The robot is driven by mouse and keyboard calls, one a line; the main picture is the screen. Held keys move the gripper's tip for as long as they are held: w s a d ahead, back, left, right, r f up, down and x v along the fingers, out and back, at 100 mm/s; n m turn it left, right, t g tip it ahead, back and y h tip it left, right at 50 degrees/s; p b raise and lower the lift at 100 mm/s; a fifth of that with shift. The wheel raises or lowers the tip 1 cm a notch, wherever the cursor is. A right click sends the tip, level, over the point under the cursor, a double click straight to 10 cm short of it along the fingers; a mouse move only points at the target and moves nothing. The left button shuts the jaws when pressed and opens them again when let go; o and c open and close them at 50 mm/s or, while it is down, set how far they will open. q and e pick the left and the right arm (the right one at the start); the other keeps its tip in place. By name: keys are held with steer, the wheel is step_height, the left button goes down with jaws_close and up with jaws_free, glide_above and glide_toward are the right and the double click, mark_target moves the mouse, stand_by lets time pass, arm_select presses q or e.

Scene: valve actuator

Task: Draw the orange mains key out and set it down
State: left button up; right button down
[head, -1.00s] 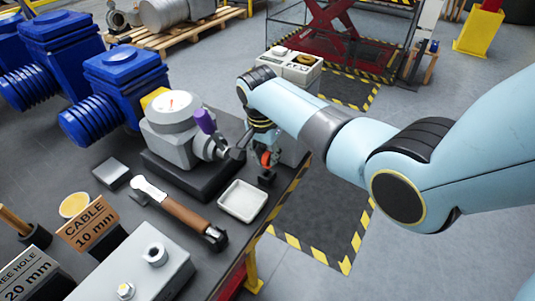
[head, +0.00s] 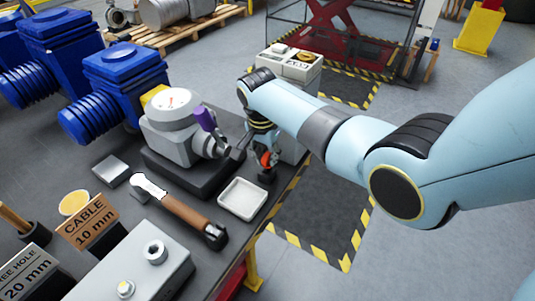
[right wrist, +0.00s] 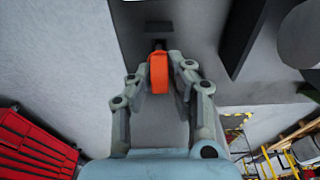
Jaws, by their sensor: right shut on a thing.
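The orange mains key (head: 265,160) shows small beside the grey box (head: 292,150) at the right edge of the bench, partly hidden by my right gripper (head: 262,150). In the right wrist view the key (right wrist: 159,76) sits between the two fingertips of my right gripper (right wrist: 161,66), which is shut on it. A short dark stem shows just beyond the key, in front of a grey face with a dark rectangle (right wrist: 160,27). I cannot tell how far the stem sits in that face. My left gripper is not in view.
The grey valve actuator (head: 172,125) with a purple lever (head: 204,118) stands left of the gripper. An empty white tray (head: 243,199) lies in front, near the bench edge. A brown-handled tool (head: 182,212) lies left of it. Hazard-striped floor lies beyond the edge.

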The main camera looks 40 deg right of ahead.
mark_target(264, 161)
steer(key=shift+f+b, duration=0.65)
steer(key=shift+f, duration=0.45)
steer(key=c, duration=1.2)
jaws_free()
steer(key=r, duration=0.4)
steer(key=a+r, duration=0.1)
steer(key=r, duration=0.6)
steer(key=shift+s+a+r, duration=0.35)
steer(key=shift+r, duration=0.05)
